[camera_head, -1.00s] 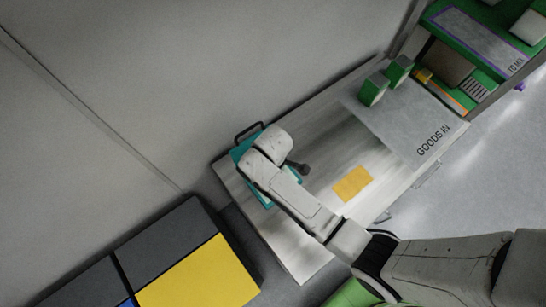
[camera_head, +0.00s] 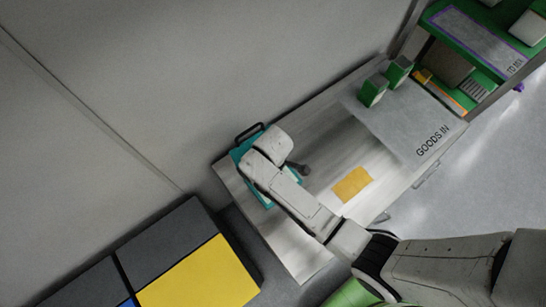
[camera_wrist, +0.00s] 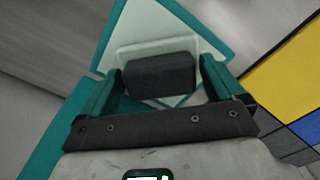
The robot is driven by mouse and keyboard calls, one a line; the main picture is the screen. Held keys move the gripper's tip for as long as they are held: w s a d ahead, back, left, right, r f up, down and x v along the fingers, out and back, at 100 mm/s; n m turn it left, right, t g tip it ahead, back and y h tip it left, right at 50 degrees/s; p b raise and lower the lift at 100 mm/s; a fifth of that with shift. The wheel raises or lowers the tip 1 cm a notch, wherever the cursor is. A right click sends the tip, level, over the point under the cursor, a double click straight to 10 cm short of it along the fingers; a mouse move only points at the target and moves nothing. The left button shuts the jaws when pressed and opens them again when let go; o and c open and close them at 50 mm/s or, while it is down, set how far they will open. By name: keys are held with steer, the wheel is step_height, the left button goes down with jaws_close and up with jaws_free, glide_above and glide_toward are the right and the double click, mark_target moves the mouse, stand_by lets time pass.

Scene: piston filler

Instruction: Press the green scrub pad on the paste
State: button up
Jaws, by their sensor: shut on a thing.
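In the wrist view my gripper (camera_wrist: 160,80) is shut on a dark grey block (camera_wrist: 160,72), with one teal finger at each side. A pale greenish slab (camera_wrist: 133,48) shows just behind the block; I take it for the scrub pad, with the block as its grip. Behind it lies a teal tray (camera_wrist: 221,42) with a pale inside. I cannot tell whether the slab touches the tray, and I cannot make out any paste. In the head view the teal tray (camera_head: 238,153) is partly hidden by my arm, and so are my fingers.
The tray lies at the left end of a grey bench (camera_head: 290,243). A yellow-orange cloth (camera_head: 352,184) lies to its right. Two green boxes (camera_head: 373,90) (camera_head: 398,71) stand farther back, near the GOODS IN area (camera_head: 420,120). A wall runs along the bench's far side.

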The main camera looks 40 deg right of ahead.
steer(key=shift+r+p, duration=3.45)
steer(key=shift+r, duration=0.05)
steer(key=shift+f, duration=0.1)
